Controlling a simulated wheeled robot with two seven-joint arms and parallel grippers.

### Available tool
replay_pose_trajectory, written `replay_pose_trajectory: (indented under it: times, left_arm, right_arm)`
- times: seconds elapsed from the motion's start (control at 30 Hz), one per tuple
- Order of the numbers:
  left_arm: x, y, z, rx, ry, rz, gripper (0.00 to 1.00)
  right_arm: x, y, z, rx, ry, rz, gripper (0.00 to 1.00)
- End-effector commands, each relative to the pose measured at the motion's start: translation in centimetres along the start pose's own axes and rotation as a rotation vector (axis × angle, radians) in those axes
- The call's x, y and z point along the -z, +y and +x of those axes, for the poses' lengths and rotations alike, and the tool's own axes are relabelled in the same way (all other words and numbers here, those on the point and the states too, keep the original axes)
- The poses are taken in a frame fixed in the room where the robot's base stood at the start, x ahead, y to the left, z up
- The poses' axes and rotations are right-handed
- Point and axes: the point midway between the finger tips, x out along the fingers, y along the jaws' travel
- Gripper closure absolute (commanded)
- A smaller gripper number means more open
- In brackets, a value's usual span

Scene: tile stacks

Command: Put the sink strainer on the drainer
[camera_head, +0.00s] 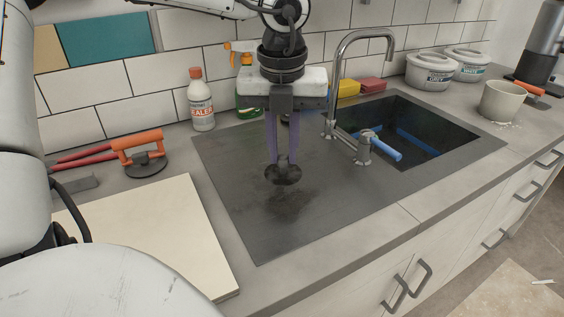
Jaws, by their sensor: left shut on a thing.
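The sink strainer (283,177) is a small, dark, round piece in the middle of the view. My left gripper (283,163) points down with its purplish fingers shut on the strainer. The drainer (235,185) is the flat dark grey surface to the left of the sink basin (425,127). The strainer is over the drainer, with a dark shadow or smudge on the surface close below it. I cannot tell whether it touches the drainer. My right gripper is not in view.
A chrome tap (345,75) stands right of the gripper. A sealer bottle (201,105) and a spray bottle (240,75) stand behind. A beige tile (150,235) and an orange-handled suction lifter (140,155) lie left. The drainer's front part is clear.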

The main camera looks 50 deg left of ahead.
Motion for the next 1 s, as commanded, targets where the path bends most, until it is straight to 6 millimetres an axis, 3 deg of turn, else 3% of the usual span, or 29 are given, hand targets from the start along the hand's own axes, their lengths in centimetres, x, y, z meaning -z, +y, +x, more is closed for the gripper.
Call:
replay_pose_trajectory:
  times: [0.33, 0.7, 0.73, 0.83, 1.0]
  left_arm:
    - [0.6, 0.1, 3.8, -0.001, 0.003, 0.002, 1.00]
    - [0.6, 0.0, 4.5, 0.001, -0.001, 0.001, 1.00]
    - [0.6, 0.0, 4.4, 0.000, -0.001, 0.001, 0.82]
    - [0.6, 0.0, 4.2, 0.000, 0.000, 0.001, 0.65]
    - [0.6, 0.1, 4.2, 0.000, 0.000, 0.001, 0.65]
  right_arm:
    - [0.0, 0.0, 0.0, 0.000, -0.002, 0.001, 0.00]
    - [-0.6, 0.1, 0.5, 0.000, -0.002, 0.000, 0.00]
    - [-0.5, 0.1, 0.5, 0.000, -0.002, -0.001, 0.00]
    - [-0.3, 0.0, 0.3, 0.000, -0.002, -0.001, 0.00]
    - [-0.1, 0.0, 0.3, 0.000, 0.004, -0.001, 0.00]
